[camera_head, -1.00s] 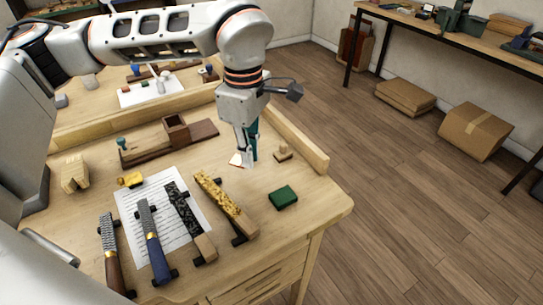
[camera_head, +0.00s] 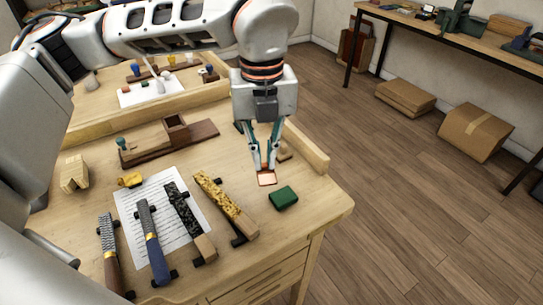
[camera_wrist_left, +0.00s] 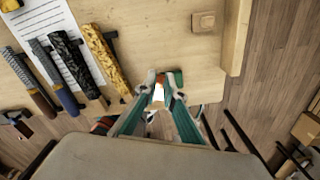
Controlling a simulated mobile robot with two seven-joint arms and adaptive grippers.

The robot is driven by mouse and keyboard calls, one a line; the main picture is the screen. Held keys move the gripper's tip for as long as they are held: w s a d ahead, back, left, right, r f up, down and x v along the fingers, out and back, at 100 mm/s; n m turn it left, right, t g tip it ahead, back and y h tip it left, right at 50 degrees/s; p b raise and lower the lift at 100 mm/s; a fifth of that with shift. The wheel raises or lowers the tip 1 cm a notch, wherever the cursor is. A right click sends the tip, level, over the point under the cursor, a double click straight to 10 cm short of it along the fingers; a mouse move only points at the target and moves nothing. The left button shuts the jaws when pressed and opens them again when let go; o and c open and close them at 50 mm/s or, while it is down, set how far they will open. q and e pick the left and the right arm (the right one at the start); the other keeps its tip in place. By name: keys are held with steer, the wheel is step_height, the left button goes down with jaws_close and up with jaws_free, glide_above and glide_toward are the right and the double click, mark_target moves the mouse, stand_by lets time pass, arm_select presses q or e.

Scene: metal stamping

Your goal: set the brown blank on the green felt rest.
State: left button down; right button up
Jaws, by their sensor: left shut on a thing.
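My left gripper (camera_head: 265,168) is shut on the brown blank (camera_head: 267,179), a small flat piece with a pale, shiny face and a brown edge. I see the blank above the bench, just left of the green felt rest (camera_head: 283,197) and slightly behind it. The rest is a small dark green block near the bench's right edge. In the left wrist view the blank (camera_wrist_left: 158,93) shows bright white between the fingertips, and part of the rest (camera_wrist_left: 175,78) shows beside them. The fingers hide some of it there. My right gripper is not in view.
Several tools with patterned or coloured shafts, one of them yellow-black (camera_head: 226,204), lie on black supports left of the rest. A small wooden block (camera_head: 285,152) stands behind the gripper, near the bench's raised edge (camera_head: 308,150). Bare wood surrounds the rest.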

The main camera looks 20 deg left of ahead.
mark_target(271, 174)
arm_select(q)
steer(key=n, duration=0.4)
steer(key=d+n, duration=0.1)
steer(key=n, duration=0.1)
steer(key=shift+s+r+n, duration=0.3)
steer(key=shift+s+r, duration=0.05)
steer(key=n, duration=0.4)
steer(key=d+n, duration=0.1)
steer(key=n, duration=0.1)
steer(key=shift+s+r+n, duration=0.35)
steer(key=shift+s+n, duration=0.05)
steer(key=shift+f+b, duration=0.2)
steer(key=shift+b, duration=0.4)
step_height(271, 174, down, 5)
steer(key=b, duration=0.4)
steer(key=shift+f, duration=0.25)
steer(key=shift+f, duration=0.1)
steer(key=shift+f+b, duration=0.15)
steer(key=shift+b, duration=0.2)
